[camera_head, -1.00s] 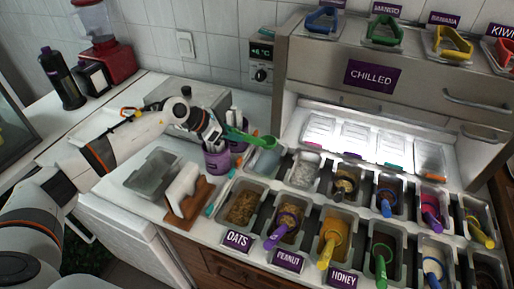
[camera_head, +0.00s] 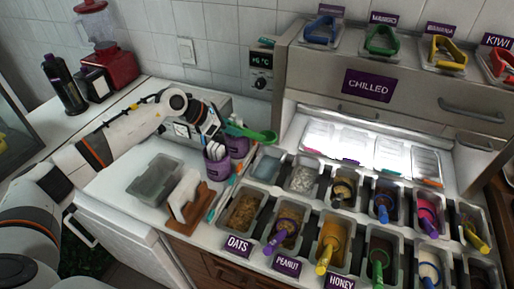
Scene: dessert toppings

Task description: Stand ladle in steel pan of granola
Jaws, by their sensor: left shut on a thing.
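My left gripper (camera_head: 218,131) is shut on a green ladle (camera_head: 262,136). The ladle points right, roughly level, above the counter and the back left of the topping pans. A steel pan of brown, granola-like flakes (camera_head: 243,212) stands at the front left of the pan rows, above the OATS sign (camera_head: 238,245). No ladle stands in it. The gripper is behind and above this pan, slightly to its left. The fingertips are small and partly hidden by the wrist. My right gripper is not in view.
Purple cups (camera_head: 216,168) with utensils stand just below the gripper. A wooden stand with a white block (camera_head: 186,197) and a grey bin (camera_head: 156,178) are to the left. Other pans hold ladles, including a purple one (camera_head: 279,240). The chilled cabinet (camera_head: 370,90) rises behind.

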